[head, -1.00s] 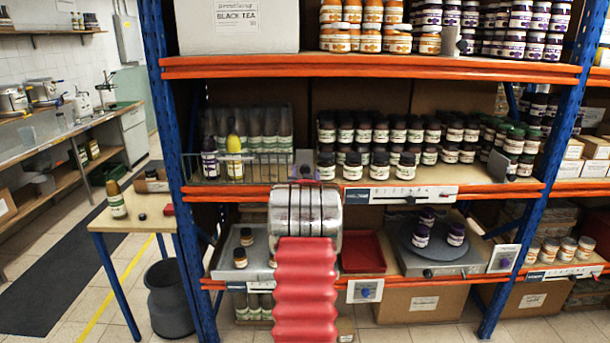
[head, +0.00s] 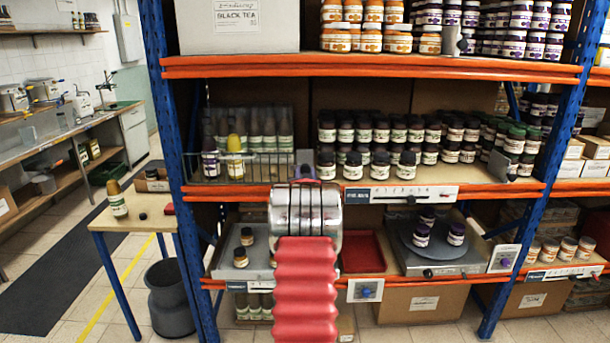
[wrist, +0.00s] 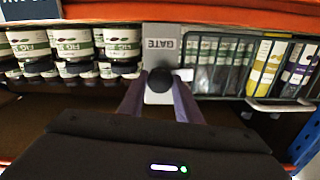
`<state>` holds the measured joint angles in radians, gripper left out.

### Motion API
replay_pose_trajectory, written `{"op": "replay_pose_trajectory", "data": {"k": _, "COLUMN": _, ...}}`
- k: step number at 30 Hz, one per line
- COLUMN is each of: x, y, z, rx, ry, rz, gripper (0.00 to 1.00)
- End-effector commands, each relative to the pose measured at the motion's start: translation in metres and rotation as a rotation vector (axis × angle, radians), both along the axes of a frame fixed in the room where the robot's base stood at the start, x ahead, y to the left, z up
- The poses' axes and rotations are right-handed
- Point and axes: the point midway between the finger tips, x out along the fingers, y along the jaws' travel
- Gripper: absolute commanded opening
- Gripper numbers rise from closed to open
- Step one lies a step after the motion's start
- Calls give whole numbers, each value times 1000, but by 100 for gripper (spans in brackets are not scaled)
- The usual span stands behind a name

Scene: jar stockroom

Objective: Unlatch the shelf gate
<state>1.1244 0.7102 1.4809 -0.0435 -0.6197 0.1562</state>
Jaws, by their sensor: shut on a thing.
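The gate latch is a grey plate (wrist: 162,45) marked GATE with a round black knob (wrist: 161,80), in the middle of the wrist view. A small light bar sits beside the knob. The plate (head: 307,160) also shows in the head view at the shelf's front edge, partly covered by my gripper. The wire shelf gate (head: 262,166) stands across the bottles, left of the plate. My gripper (wrist: 160,92) has a purple finger on each side of the knob and is shut on it. In the head view my gripper (head: 304,180) hides the knob.
Dark-lidded jars (head: 380,135) stand right of the plate. The orange shelf beam (head: 400,193) carries a slider scale (head: 400,195). A blue upright (head: 176,150) is at left. A red tray (head: 361,252) and a turntable (head: 433,245) are on the shelf below.

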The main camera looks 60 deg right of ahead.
Motion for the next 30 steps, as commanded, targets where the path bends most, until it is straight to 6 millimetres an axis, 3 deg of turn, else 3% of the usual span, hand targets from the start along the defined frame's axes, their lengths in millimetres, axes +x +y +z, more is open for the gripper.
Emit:
{"op": "replay_pose_trajectory", "data": {"k": 11, "x": -2, "y": -2, "z": 1, "rx": -110, "ry": 212, "rz": -4, "gripper": 8}}
{"op": "replay_pose_trajectory", "data": {"k": 30, "x": -2, "y": -2, "z": 2, "rx": -384, "ry": 749, "rz": -5, "gripper": 8}}
